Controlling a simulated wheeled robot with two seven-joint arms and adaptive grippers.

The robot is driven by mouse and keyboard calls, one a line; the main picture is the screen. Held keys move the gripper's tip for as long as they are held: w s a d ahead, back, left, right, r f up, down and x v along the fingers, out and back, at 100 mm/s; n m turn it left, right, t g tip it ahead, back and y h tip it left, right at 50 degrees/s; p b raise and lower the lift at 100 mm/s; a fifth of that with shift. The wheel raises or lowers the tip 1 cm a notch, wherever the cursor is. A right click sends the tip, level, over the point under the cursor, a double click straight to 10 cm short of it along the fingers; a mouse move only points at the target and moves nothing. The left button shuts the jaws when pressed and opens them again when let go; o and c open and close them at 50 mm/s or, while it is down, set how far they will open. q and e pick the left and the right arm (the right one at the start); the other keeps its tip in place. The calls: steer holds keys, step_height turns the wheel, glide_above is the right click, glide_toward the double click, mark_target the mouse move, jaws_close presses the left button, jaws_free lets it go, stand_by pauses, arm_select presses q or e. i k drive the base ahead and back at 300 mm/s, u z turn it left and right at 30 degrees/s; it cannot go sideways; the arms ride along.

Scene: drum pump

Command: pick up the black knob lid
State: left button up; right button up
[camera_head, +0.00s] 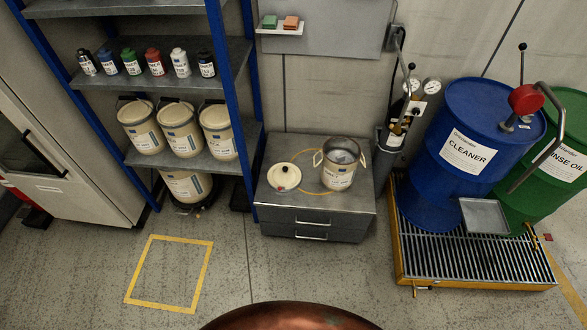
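A round cream lid with a black knob (285,176) lies on top of a grey drawer cabinet (300,209), at its left side. To its right on the same cabinet stands an open cream pot (338,170) with side handles and a label. A yellow ring marking shows partly around and behind the pot. The lid lies apart from the pot. Neither of my grippers shows in the head view.
Blue-framed shelves (248,75) with bottles and cream buckets stand left of the cabinet. A blue cleaner drum (462,145) and a green drum (552,175) stand on a yellow-edged grating (470,262) at right. A yellow floor square (140,270) is empty. Floor before the cabinet is clear.

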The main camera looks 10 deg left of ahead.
mark_target(287, 175)
steer(key=u, duration=0.25)
steer(key=i, duration=0.7)
steer(key=u, duration=0.45)
